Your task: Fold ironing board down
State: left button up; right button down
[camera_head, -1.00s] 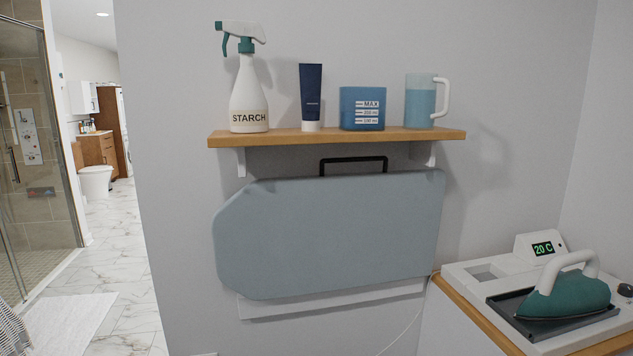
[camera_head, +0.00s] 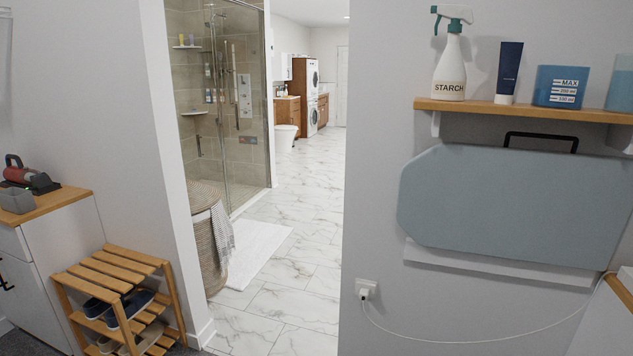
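The ironing board (camera_head: 520,205) is blue-grey and folded up flat against the wall at the right. It has a black handle (camera_head: 541,136) on its upper edge. A white mounting strip (camera_head: 500,263) runs along the wall under its lower edge. The board's right end reaches the picture's edge. Neither of my grippers can be made out in the view.
A white cord (camera_head: 450,341) runs from a wall socket. A slatted shoe rack (camera_head: 115,285) stands left; a doorway opens mid-picture.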

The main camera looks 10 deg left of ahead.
aim_at(572, 210)
jog(key=u, duration=0.85)
jog(key=i, duration=1.8)
jog(key=z, duration=0.55)
